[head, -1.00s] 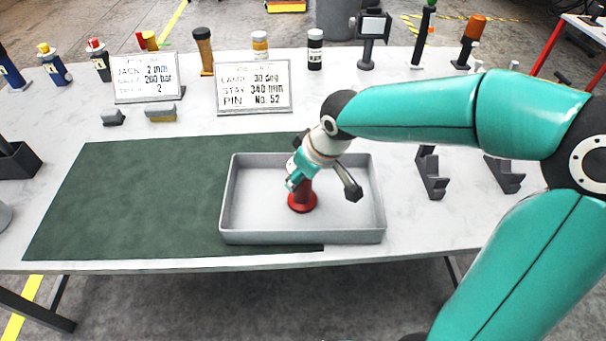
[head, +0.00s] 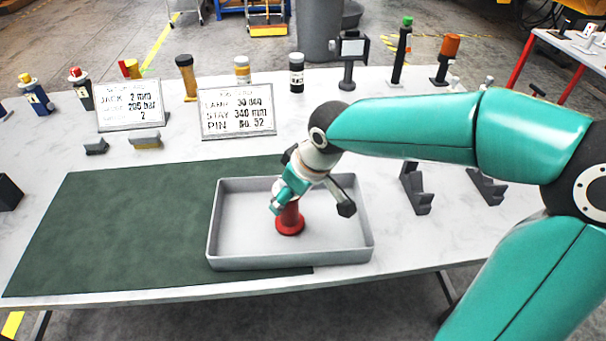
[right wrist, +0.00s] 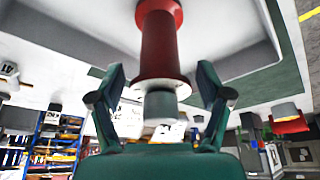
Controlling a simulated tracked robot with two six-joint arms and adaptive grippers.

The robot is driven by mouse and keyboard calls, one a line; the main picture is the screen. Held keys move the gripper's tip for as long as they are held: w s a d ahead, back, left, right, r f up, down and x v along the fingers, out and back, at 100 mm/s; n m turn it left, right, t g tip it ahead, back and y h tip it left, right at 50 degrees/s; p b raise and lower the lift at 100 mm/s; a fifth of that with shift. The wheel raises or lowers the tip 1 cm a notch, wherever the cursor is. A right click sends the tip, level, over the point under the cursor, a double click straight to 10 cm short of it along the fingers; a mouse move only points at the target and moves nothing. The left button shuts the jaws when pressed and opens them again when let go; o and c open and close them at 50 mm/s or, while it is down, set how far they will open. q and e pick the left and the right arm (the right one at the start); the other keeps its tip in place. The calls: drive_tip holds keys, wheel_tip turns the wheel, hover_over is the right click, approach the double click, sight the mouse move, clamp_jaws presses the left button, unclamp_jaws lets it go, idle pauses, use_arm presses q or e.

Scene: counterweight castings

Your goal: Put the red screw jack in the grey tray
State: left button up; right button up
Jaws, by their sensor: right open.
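The red screw jack (head: 290,219) stands upright inside the grey tray (head: 290,263), near the middle of its floor. My right gripper (head: 287,193) is at the jack's top end, and its hand hides that end in the head view. In the right wrist view the picture is upside down: the jack (right wrist: 160,45) has a red flange and a grey end. The open fingers of my right gripper (right wrist: 162,85) stand on either side of that end, with gaps visible on both sides. My left gripper is not in view.
The tray stands partly on a dark green mat (head: 110,230). Two printed sign boards (head: 237,110) (head: 133,115) stand behind. Several bottles and tools line the back edge. Dark grey brackets (head: 415,190) stand right of the tray. The mat's left part is bare.

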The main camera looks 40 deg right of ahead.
drive_tip(key=v, duration=0.9)
drive_tip(key=shift+r, duration=0.25)
drive_tip(key=shift+s, duration=0.1)
